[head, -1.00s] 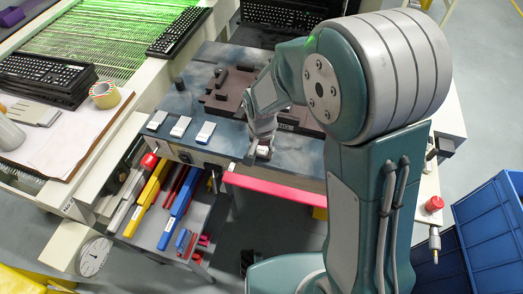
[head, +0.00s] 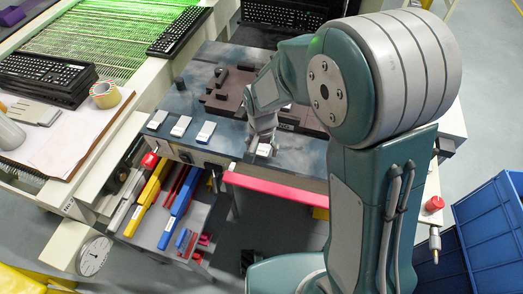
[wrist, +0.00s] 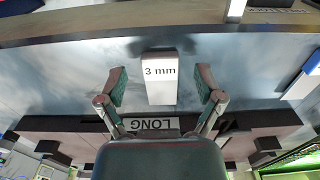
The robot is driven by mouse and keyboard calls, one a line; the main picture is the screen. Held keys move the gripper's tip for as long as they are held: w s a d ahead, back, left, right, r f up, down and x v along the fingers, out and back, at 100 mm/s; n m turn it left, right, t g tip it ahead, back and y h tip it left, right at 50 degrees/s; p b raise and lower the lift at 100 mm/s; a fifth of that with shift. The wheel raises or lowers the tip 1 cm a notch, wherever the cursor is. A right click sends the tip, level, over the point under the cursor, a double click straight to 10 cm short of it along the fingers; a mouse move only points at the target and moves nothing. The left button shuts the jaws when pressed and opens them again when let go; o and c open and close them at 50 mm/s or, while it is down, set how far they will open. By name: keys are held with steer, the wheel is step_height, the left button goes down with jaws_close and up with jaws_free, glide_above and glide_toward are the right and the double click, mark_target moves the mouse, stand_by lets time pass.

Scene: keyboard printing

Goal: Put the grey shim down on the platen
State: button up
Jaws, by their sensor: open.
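The grey shim (wrist: 160,75), a pale block marked "3 mm", lies on the blue-grey mottled platen (wrist: 75,65) in the wrist view. My gripper (wrist: 161,88) is open, with one finger on each side of the shim and visible gaps between. In the head view my gripper (head: 259,148) is low over the front edge of the platen (head: 300,155), and the shim (head: 265,150) shows partly behind the fingers. Its underside is hidden.
Several similar pale shims (head: 181,126) stand in a row along the platen's front left edge. A dark brown fixture (head: 228,92) stands behind my gripper; its "LONG" label (wrist: 152,124) shows in the wrist view. A pink-red bar (head: 275,187) runs along the front below the platen.

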mark_target(262, 154)
step_height(262, 154, up, 11)
stand_by(0.3)
steer(key=s+d+r+n+t, duration=0.1)
steer(key=s+d+r+t, duration=0.1)
steer(key=s+d+r, duration=0.3)
steer(key=s+d+r+n+t, duration=0.2)
steer(key=s+d+r, duration=0.3)
steer(key=s+d, duration=0.4)
steer(key=shift+s+r+n+t, duration=0.3)
steer(key=shift+s+r+t, duration=0.1)
steer(key=shift+s+t, duration=0.5)
